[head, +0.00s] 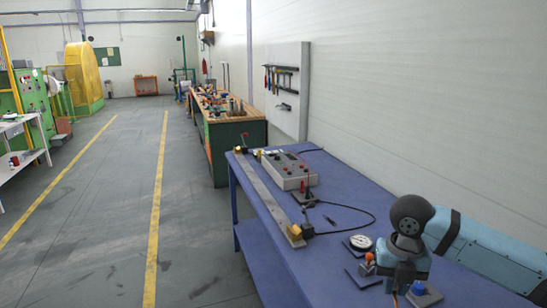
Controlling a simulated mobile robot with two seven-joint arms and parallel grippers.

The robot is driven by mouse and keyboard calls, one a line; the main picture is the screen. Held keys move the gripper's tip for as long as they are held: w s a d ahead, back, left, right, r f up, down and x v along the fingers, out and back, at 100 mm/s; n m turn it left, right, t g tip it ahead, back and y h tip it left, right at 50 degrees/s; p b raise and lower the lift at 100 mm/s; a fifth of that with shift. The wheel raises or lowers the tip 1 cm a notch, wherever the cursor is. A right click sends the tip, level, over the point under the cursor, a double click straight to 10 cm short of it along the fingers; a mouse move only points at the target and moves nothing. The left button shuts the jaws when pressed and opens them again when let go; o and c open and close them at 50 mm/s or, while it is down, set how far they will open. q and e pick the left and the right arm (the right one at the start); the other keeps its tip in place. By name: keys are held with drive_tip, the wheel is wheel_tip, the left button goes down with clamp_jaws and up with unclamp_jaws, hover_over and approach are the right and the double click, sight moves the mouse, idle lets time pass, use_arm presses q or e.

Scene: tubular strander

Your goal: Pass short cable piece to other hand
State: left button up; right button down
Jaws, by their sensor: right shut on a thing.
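My right gripper (396,289) is low at the right of the head view, above the near part of the blue table. Its fingers point down and are partly cut off by the lower edge of the picture. It is shut on a thin piece whose orange-brown end, seemingly the short cable piece (395,300), shows just below the fingers. The rest of the piece is hidden by the gripper. My left gripper is not in view.
The blue table (275,232) bears a grey control box (287,171), a long metal rail (268,197), a black cable (372,218), a round dial (360,242) and a blue-knobbed item (418,288) beside my gripper. Open floor (200,250) lies to the left.

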drive_tip(key=m, duration=0.2)
drive_tip(key=s+m+p, duration=0.1)
drive_tip(key=m, duration=0.1)
drive_tip(key=shift+m, duration=0.4)
drive_tip(key=m, duration=0.2)
drive_tip(key=m+p, duration=0.1)
drive_tip(key=m, duration=0.1)
drive_tip(key=shift+s+a+f+m, duration=0.1)
drive_tip(key=shift+s+f+m, duration=0.1)
drive_tip(key=shift+s+m, duration=0.15)
drive_tip(key=m, duration=0.2)
drive_tip(key=s+m+p, duration=0.1)
drive_tip(key=m, duration=0.1)
drive_tip(key=shift+f+m, duration=0.1)
drive_tip(key=shift+m, duration=0.15)
drive_tip(key=m, duration=0.3)
drive_tip(key=shift+s+a+p, duration=0.1)
drive_tip(key=shift+s+p, duration=0.15)
drive_tip(key=shift+p, duration=0.15)
drive_tip(key=s+m+p, duration=0.1)
drive_tip(key=m, duration=0.4)
drive_tip(key=s+m+p, duration=0.1)
drive_tip(key=m, duration=0.4)
drive_tip(key=s+m+p, duration=0.1)
drive_tip(key=m, duration=0.5)
drive_tip(key=shift+s+a+f, duration=0.25)
drive_tip(key=shift+f, duration=0.1)
